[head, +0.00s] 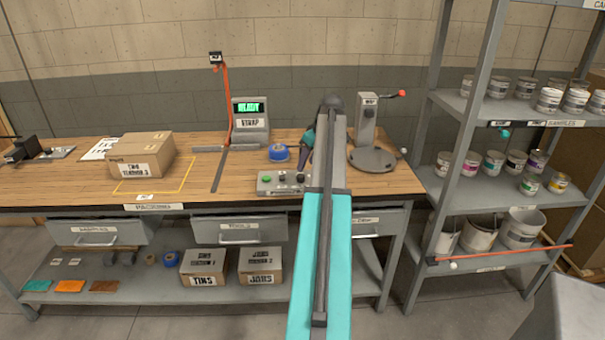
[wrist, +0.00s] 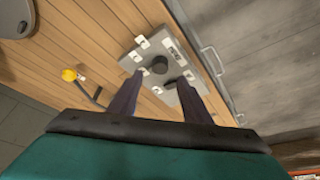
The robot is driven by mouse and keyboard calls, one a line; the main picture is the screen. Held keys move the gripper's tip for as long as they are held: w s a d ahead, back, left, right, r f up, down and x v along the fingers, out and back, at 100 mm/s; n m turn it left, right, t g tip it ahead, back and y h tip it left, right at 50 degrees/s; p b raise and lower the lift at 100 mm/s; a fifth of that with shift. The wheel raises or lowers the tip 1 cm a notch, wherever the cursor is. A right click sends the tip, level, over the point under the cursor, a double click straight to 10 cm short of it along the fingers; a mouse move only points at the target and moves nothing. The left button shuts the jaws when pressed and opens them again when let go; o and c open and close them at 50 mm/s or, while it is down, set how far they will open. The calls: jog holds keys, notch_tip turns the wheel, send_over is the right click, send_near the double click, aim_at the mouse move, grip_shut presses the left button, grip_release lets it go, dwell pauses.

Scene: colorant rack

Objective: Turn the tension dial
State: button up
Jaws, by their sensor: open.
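A grey control panel (head: 284,188) lies near the front edge of the workbench, with a green button and dark knobs on top. In the wrist view the panel (wrist: 150,52) carries a round black dial (wrist: 159,65) and several small white labels, too blurred to read. My gripper (wrist: 160,79) is open and empty. Its two dark fingers reach over the panel, one on each side of the dial in the picture; I cannot tell whether they touch anything.
A grey stand with a round base (head: 372,160) is to the right. A cardboard box (head: 142,155) sits left. Bare bench top (head: 225,180) lies left of the panel.

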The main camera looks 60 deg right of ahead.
aim_at(301, 176)
jog(key=shift+p+x, duration=0.55)
jog(key=shift+x, duration=2.85)
jog(key=c, duration=1)
jog(key=shift+w+a, duration=0.1)
jog(key=shift+a, duration=0.05)
jog(key=shift+c, duration=0.2)
